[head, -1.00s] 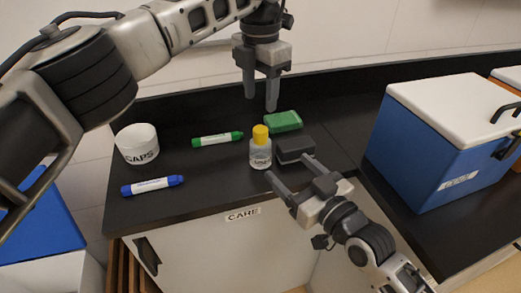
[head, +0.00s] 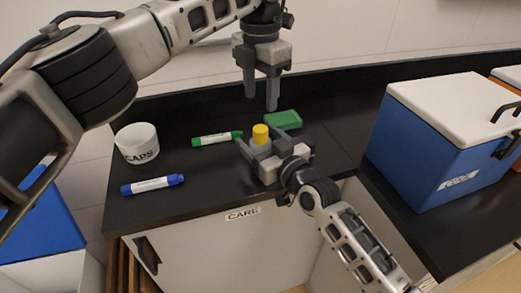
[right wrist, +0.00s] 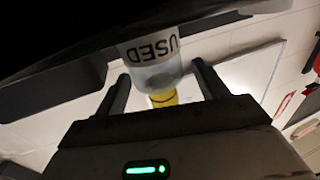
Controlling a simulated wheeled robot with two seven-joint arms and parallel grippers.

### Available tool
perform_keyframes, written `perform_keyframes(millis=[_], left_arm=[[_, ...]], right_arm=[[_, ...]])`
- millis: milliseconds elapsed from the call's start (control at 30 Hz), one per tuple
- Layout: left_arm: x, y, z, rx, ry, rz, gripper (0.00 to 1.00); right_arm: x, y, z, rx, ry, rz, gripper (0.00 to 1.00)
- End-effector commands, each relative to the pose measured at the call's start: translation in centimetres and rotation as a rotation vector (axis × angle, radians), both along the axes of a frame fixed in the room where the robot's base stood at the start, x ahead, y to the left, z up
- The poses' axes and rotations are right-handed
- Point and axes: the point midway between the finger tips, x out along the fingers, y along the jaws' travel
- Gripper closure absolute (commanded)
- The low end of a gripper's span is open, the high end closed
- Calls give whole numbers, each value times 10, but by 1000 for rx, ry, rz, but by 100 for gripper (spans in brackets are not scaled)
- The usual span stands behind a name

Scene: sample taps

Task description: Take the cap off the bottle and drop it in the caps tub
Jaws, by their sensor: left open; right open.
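The bottle's yellow cap (head: 260,133) shows between the fingers of my right gripper (head: 258,143), which hide most of the bottle in the head view. In the right wrist view the clear bottle (right wrist: 152,72) with a "USED" label and its yellow cap (right wrist: 163,98) appear upside down between the two fingers. The right gripper is open around the bottle, with visible gaps there. My left gripper (head: 261,101) is open and empty, pointing down above and behind the cap. The white caps tub (head: 136,147), lettered "CAPS", stands at the counter's left end.
A blue cooler (head: 440,140) with a white lid stands right.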

Motion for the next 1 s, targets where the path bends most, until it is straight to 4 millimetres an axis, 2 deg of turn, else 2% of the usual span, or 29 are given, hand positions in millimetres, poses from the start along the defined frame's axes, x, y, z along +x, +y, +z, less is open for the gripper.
perform_keyframes(millis=[33,67,300,467,567,667,1000], left_arm=[[0,0,0,0,0,0,51],[0,0,0,0,0,0,51],[0,0,0,0,0,0,51],[0,0,0,0,0,-50,51],[0,0,0,0,0,-176,51],[0,0,0,-1,1,-382,51],[0,0,0,0,0,-1261,51]], right_arm=[[0,0,0,0,0,0,28],[0,0,0,0,0,0,34],[0,0,0,-1,1,0,100],[0,-1,-1,-1,1,0,100],[0,-1,-1,-1,1,-1,100],[0,-1,-1,-1,1,-1,100],[0,-1,-1,-1,2,-1,100]])
